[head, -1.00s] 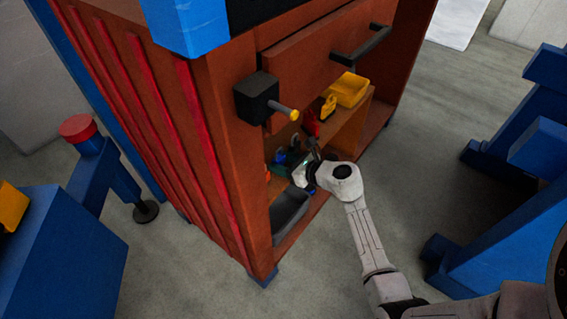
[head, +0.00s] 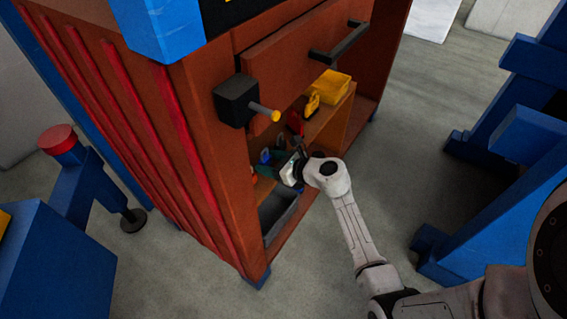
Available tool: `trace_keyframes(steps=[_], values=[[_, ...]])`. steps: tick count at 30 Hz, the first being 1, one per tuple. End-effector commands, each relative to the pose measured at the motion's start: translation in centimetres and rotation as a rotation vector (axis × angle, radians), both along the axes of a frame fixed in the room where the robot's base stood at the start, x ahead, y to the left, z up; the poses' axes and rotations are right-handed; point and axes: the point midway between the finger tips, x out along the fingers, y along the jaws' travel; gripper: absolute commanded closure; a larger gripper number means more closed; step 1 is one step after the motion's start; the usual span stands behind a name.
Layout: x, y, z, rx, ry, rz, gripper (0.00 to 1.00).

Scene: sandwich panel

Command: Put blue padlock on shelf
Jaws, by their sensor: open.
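My gripper (head: 286,157) is at the opening of the brown cabinet, at the front of its inner shelf (head: 335,120). Its fingers are small and partly hidden by my wrist. A small blue thing (head: 265,156), perhaps the blue padlock, shows just left of the gripper; I cannot tell whether it touches the fingers. A red padlock-like thing (head: 295,123) and a yellow padlock (head: 312,103) stand in a row behind the gripper, towards the right. A dark green thing lies beside the gripper, partly hidden.
A yellow bin (head: 332,86) sits on the shelf's right part. A grey bin (head: 277,215) is low in the cabinet. A black box with a yellow-tipped rod (head: 236,100) and a drawer handle (head: 340,43) jut out above. Blue frames (head: 530,190) stand at right.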

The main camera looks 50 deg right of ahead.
Motion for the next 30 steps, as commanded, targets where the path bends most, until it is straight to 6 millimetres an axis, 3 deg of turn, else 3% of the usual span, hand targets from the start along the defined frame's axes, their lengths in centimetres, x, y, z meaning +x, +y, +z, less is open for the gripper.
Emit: trace_keyframes(steps=[1, 3, 18, 25, 28, 30], values=[[-0.1, 1.1, -0.3, 0.012, 0.019, 0.021, 0.26], [-0.7, 1.2, 0.2, 0.016, 0.019, 0.019, 0.26], [-9.7, 0.2, 4.3, 0.009, 0.011, 0.009, 0.26], [-10.9, 0.0, 5.3, 0.013, -0.006, -0.007, 0.26], [-10.2, -0.4, 7.3, 0.046, -0.078, -0.078, 0.26], [-9.5, -1.0, 9.7, 0.100, -0.169, -0.165, 0.26]])
